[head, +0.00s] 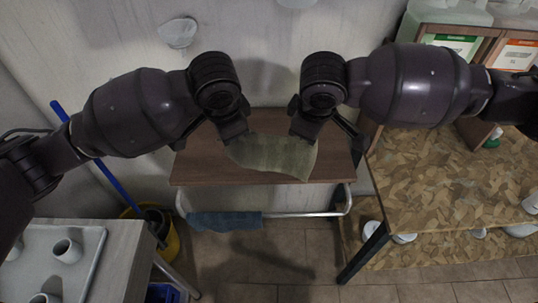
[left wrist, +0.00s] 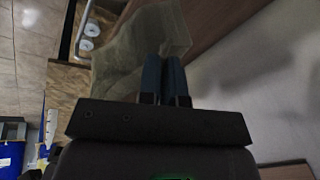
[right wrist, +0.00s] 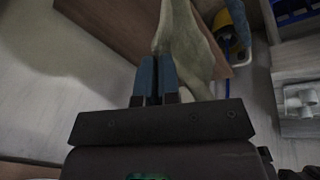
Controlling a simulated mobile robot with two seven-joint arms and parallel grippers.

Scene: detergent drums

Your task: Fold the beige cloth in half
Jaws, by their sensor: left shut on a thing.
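The beige cloth (head: 272,156) hangs between my two grippers, above the brown wooden shelf (head: 200,160). Its lower edge droops toward the shelf's front; I cannot tell whether it touches the shelf. My left gripper (head: 238,138) is shut on the cloth's left upper corner. In the left wrist view the cloth (left wrist: 135,50) spreads out past the closed blue fingers. My right gripper (head: 302,134) is shut on the right upper corner. In the right wrist view the cloth (right wrist: 182,40) runs out from the closed fingers.
A blue cloth (head: 225,222) hangs on the metal rail below the shelf. A patterned table (head: 450,190) stands at right. A grey table with a tray (head: 85,270) and white cups stands at lower left. A yellow bucket (head: 170,245) and a blue pole (head: 110,175) are at left.

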